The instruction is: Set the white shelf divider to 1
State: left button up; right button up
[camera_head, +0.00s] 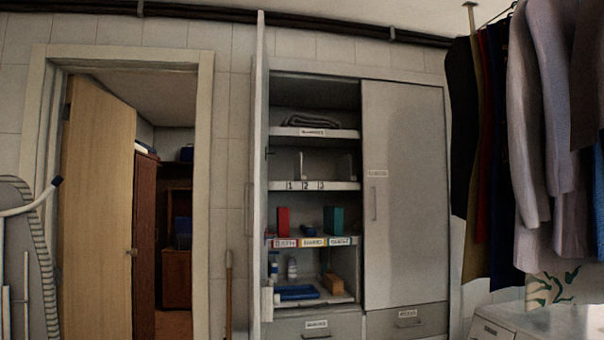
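A tall grey cupboard stands with its left door (259,180) swung open. Its second shelf (336,186) has the number labels 1 (290,186), 2 (306,186) and 3 (321,186) on its front edge. A thin pale upright piece (301,164), which looks like the white divider, stands on this shelf above the space between labels 1 and 2. Its exact slot is too small to tell. Another pale upright shape (346,165) is at the right of the same shelf. Neither of my grippers is in view.
A folded grey cloth (313,121) lies on the shelf above. A red box (283,221) and a green box (333,220) stand below. The right cupboard door (405,210) is shut. Hanging clothes (545,130) and a white counter (545,322) are at the right.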

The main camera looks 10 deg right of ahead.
aim_at(299, 168)
jog(key=i+l+u, duration=0.15)
jog(key=u, duration=0.3)
jog(key=i+l+u, duration=0.25)
jog(key=u, duration=0.2)
jog(key=i+l+u, duration=0.1)
jog(key=l, duration=0.2)
jog(key=i+l+u, duration=0.25)
jog(key=l, duration=0.3)
jog(key=i+l, duration=0.1)
jog(key=l, duration=0.2)
jog(key=i+l, duration=0.15)
jog(key=l, duration=0.15)
jog(key=i+l+u, duration=0.1)
jog(key=l, duration=0.25)
